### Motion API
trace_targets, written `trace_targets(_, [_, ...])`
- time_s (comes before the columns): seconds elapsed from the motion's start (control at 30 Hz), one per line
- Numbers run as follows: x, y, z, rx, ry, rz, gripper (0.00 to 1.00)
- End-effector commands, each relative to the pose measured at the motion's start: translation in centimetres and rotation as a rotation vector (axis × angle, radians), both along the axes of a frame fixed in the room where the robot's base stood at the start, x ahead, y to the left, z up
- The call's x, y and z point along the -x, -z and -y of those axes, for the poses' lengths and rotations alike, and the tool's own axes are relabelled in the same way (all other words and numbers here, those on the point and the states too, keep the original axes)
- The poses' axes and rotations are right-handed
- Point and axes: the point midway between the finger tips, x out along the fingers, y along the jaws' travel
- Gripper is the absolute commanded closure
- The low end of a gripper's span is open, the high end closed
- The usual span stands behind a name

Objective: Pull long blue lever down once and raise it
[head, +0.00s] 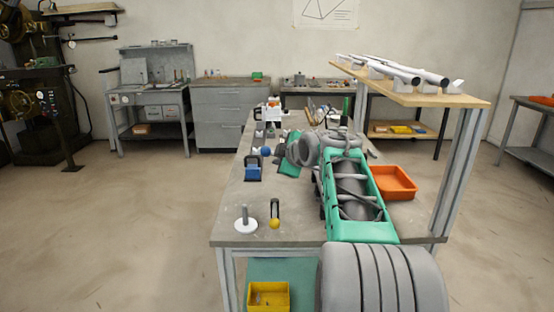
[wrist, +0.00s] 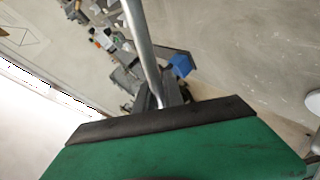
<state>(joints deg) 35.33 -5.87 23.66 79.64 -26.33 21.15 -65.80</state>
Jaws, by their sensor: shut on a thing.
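A blue ball (head: 266,152), which looks like the knob of the long blue lever, shows on the left of the workbench, beside the green hand end of my arm. The lever's shaft is mostly hidden in the head view. In the wrist view a long grey rod (wrist: 144,45) runs down to my dark fingers (wrist: 165,98), and its lower end is hidden there. My gripper is shut on it; the exact contact is covered by my green hand.
A dark block with a blue part (head: 253,170) stands nearer on the workbench (head: 225,230). A short lever with a yellow ball (head: 275,223) and a white disc with a post (head: 245,225) stand in front. An orange tray (head: 396,183) lies right of my arm.

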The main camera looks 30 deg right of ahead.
Motion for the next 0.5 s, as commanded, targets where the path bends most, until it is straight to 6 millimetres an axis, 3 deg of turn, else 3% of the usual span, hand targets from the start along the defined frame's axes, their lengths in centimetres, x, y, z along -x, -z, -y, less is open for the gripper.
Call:
trace_targets(0.1, [0.02, 0.00, 0.09, 0.000, 0.002, 0.000, 1.00])
trace_targets(0.13, [0.01, 0.00, 0.08, 0.000, 0.002, 0.000, 0.85])
trace_targets(0.37, [-0.05, 0.02, -0.08, 0.000, -0.001, 0.001, 0.66])
trace_targets(0.5, [-0.04, 0.03, -0.10, -0.001, -0.001, 0.000, 0.66])
